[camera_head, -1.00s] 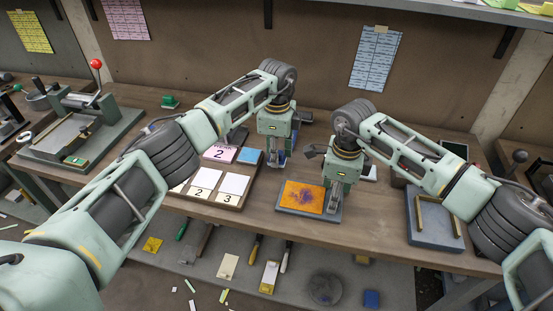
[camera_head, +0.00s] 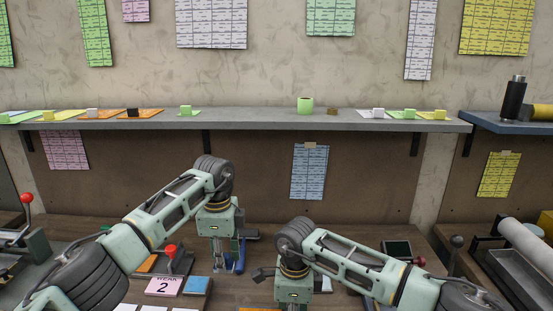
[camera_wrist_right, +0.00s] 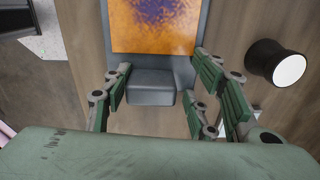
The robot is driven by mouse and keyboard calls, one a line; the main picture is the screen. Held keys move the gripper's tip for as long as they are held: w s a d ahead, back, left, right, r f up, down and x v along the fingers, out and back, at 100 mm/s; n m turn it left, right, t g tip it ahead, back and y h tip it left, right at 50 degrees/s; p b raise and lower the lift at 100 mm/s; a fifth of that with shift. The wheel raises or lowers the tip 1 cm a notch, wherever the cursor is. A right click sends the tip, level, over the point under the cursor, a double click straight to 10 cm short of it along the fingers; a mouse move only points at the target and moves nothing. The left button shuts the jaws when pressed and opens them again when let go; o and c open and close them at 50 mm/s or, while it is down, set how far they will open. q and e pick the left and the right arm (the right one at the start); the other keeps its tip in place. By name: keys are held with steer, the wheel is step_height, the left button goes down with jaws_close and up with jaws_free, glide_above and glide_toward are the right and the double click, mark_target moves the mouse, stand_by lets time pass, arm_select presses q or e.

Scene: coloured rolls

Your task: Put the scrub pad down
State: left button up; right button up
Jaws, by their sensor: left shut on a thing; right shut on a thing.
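My left gripper (camera_head: 228,262) is low over the bench, right of the pink number card. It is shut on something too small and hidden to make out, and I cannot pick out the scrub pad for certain. My right gripper shows in the right wrist view (camera_wrist_right: 165,82), shut on a grey block (camera_wrist_right: 152,86) at the near end of a grey board. The board carries an orange plate with purple stains (camera_wrist_right: 155,25). In the head view, my right gripper's fingertips and most of the board are below the picture's lower edge.
A pink card (camera_head: 164,286) and a blue pad (camera_head: 197,285) lie left of my left gripper. A dark cylinder with a white end (camera_wrist_right: 280,65) stands beside the board.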

mark_target(228, 294)
arm_select(q)
steer(key=shift+w+r, duration=0.2)
step_height(228, 294, down, 10)
steer(key=shift+r, duration=0.1)
stand_by(0.3)
steer(key=shift+f, duration=0.3)
steer(key=o, duration=1.1)
steer(key=shift+f, duration=0.1)
steer(key=shift+o, duration=0.2)
